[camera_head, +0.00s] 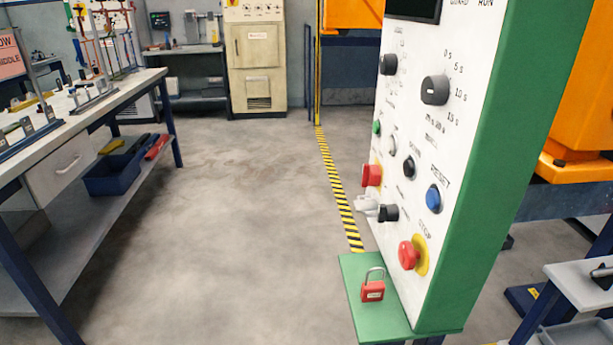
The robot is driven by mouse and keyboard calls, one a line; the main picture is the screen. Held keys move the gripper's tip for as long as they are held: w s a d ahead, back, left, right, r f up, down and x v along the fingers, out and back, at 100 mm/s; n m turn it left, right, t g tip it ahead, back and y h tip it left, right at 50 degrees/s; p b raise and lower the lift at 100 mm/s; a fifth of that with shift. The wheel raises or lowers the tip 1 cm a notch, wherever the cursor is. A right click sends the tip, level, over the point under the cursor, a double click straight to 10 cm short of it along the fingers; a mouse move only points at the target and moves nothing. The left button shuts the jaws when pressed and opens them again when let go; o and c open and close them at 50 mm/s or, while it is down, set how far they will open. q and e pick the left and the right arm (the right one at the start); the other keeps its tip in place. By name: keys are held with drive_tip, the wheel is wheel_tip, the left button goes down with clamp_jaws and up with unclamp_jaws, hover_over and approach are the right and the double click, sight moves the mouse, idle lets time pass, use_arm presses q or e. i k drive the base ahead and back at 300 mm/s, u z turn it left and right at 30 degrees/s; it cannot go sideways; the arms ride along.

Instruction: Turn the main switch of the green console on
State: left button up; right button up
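The green console (535,120) stands at the right with its white front panel turned obliquely toward the left. A red knob or handle (371,175) sits near the panel's left edge, seen nearly side-on; I cannot read its label or tell its position. A pale grey fitting (366,204) juts out below it, beside a black knob (387,213). Lower right is a red STOP button (409,254) on a yellow disc. A blue RESET button (433,198) and a black timer dial (434,90) sit higher. Neither of my grippers is in view.
A red padlock (372,291) stands on the console's green ledge (395,325). A workbench (75,125) with racks lines the left, and a beige cabinet (257,65) stands at the back. A small grey table (585,285) is at right. The floor between is clear.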

sight(370, 174)
drive_tip(key=u, duration=0.8)
drive_tip(key=i, duration=3.3)
drive_tip(key=z, duration=3.3)
